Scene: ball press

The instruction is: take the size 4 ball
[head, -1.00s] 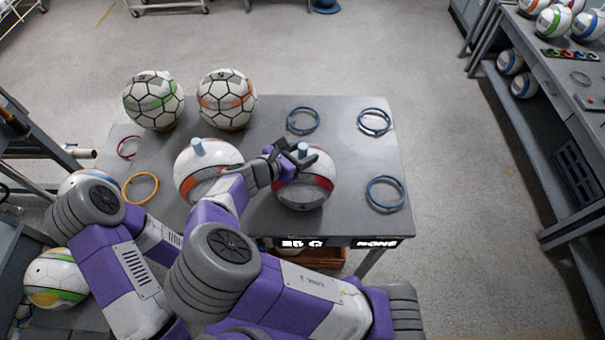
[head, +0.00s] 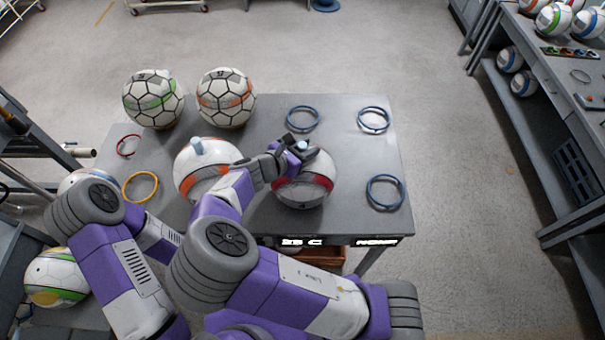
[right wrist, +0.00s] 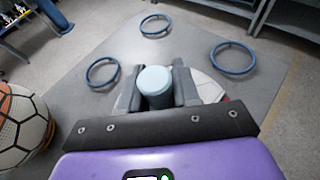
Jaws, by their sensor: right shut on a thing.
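My right gripper (head: 299,149) is shut on a pale blue upright peg (right wrist: 154,82) on top of a white ball with a red and grey band (head: 304,188). The gripper hides part of that ball, which appears to rest on the grey table (head: 345,165). Left of it is a white ball with an orange band (head: 195,183) and a similar peg. Behind stand a green-patterned ball (head: 153,98) and an orange-patterned ball (head: 227,98) with black seams. Their small marks are too blurred to read surely. My left gripper is not in view.
Blue rings (head: 303,118) lie on the table's right part, beside the gripped ball. A yellow ring (head: 139,188) and a red ring (head: 129,146) lie at the left. A workbench (head: 548,70) with more balls stands at the right. The floor between is clear.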

